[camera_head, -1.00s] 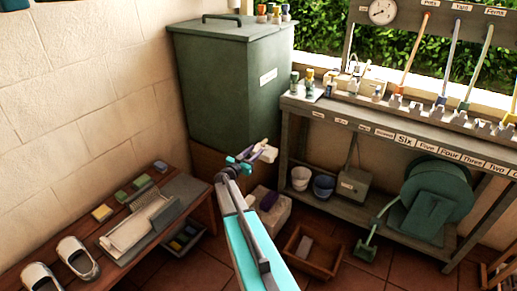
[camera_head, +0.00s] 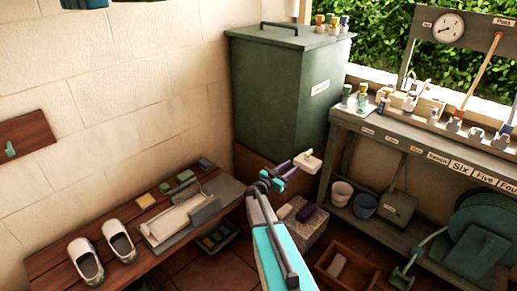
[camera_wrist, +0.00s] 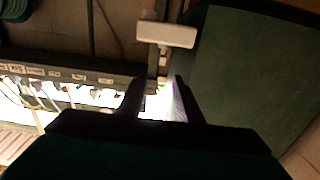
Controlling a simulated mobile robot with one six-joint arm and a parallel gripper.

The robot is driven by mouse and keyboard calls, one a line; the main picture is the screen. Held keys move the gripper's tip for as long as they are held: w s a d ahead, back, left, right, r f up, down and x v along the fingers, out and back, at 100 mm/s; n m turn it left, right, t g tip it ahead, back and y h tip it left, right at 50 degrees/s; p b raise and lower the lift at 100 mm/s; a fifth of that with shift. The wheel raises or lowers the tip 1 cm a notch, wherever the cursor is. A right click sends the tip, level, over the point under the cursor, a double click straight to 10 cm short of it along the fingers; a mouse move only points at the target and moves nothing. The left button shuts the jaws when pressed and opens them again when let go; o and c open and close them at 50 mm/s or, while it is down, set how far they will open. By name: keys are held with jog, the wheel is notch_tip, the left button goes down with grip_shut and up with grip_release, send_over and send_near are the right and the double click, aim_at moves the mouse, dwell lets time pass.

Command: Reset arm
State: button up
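My gripper (camera_head: 287,172) is at the end of my turquoise arm, in front of the lower right part of the green bin (camera_head: 282,95). In the wrist view my gripper (camera_wrist: 158,92) shows two dark fingers standing apart, with bright background and no object seen between them. A pale block (camera_head: 308,161) shows just beyond the fingertips. It also shows past the fingers in the wrist view (camera_wrist: 166,36); what it is fixed to cannot be told.
A grey workbench (camera_head: 420,152) with labels and small taps stands right. A wooden bench (camera_head: 55,262) with white shoes (camera_head: 85,260) and a tray is at left. Buckets (camera_head: 341,193), a hose reel (camera_head: 480,235) and a wooden crate (camera_head: 345,272) are low down at right.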

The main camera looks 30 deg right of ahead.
jog(key=shift+a, duration=0.1)
jog(key=w+a+f+n+t+y+p, duration=0.1)
jog(key=w+a+f+n+t+y, duration=0.35)
jog(key=a, duration=0.45)
jog(key=w+a+f+n+t+y+p, duration=0.1)
jog(key=w+a+f+n+t+y, duration=0.3)
jog(key=a, duration=0.4)
jog(key=s+a+f+n+g+y+p, duration=0.15)
jog(key=s+a+f+y, duration=0.3)
jog(key=a, duration=0.55)
jog(key=s+a+f+n+g+y+p, duration=0.1)
jog(key=s+a+f+n+g+y, duration=0.2)
jog(key=a+f, duration=0.45)
jog(key=s+a+f+n+g+y+p, duration=0.1)
jog(key=s+a+f+g+y, duration=0.15)
jog(key=s+a, duration=0.6)
jog(key=s+a+f+n+g+y+p, duration=0.1)
jog(key=s+a+f+g, duration=0.15)
jog(key=s+a, duration=0.65)
jog(key=s+d+r+g+h+p, duration=0.1)
jog(key=s+g, duration=0.3)
jog(key=s, duration=0.8)
jog(key=s+d+r+g+h, duration=0.1)
jog(key=s+g, duration=0.3)
jog(key=s, duration=0.9)
jog(key=shift+s+d+r+p, duration=0.2)
jog(key=shift+r+p, duration=0.2)
jog(key=shift+r, duration=0.35)
